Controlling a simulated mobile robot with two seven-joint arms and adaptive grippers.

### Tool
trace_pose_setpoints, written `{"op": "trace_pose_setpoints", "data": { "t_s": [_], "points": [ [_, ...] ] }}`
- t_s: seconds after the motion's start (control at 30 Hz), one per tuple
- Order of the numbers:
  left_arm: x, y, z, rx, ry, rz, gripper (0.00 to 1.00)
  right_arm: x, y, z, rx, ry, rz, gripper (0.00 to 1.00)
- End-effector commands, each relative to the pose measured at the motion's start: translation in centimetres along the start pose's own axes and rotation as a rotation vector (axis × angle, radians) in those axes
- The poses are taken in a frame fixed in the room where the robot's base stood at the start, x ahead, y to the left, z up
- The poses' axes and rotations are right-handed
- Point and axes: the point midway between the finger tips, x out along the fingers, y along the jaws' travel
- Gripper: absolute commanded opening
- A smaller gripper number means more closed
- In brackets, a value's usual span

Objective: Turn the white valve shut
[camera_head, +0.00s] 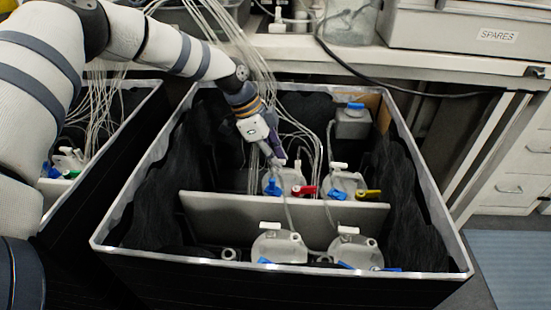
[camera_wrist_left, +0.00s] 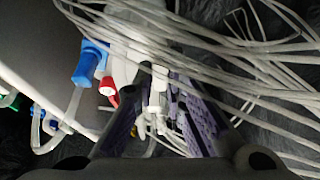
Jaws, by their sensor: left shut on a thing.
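My left gripper (camera_head: 277,162) reaches down into the black box, at the top of the back left clear vessel (camera_head: 283,181). In the left wrist view its two purple-grey fingers (camera_wrist_left: 155,112) stand on either side of a white valve (camera_wrist_left: 158,78), and the gripper is shut on it. In the head view the gripper hides most of this valve. A red valve (camera_head: 304,190) and a blue valve (camera_head: 273,188) sit on the same vessel. They also show in the left wrist view as a red knob (camera_wrist_left: 108,87) and a blue piece (camera_wrist_left: 87,65). My right gripper is not in view.
Thin white tubes hang around the gripper and cross the wrist view. A grey divider (camera_head: 235,212) splits the box (camera_head: 455,270). Other vessels (camera_head: 347,184) with valves stand to the right and in front. A second box with tubes is at left.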

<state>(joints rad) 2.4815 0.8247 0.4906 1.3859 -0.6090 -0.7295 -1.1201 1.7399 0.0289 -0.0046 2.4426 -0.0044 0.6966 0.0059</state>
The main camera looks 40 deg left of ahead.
Motion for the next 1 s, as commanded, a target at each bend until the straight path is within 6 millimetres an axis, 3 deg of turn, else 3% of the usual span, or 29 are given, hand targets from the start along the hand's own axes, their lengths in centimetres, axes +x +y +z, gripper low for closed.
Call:
{"op": "trace_pose_setpoints", "data": {
  "t_s": [0.5,0.53,0.57,0.87,1.0],
  "points": [
    [0.1,0.1,0.2,0.019,-0.005,0.012,0.00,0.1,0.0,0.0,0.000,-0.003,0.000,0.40],
    [0.1,0.1,0.2,0.019,-0.005,0.012,0.14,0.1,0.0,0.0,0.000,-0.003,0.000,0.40],
    [0.1,0.1,0.2,0.019,-0.005,0.012,0.20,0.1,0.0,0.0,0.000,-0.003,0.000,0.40],
    [-0.1,0.0,0.1,0.019,-0.002,0.008,0.20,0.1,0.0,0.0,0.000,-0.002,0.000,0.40],
    [-2.3,-0.1,-0.1,0.020,0.001,0.004,0.20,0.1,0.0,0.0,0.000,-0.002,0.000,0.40]
  ]
}}
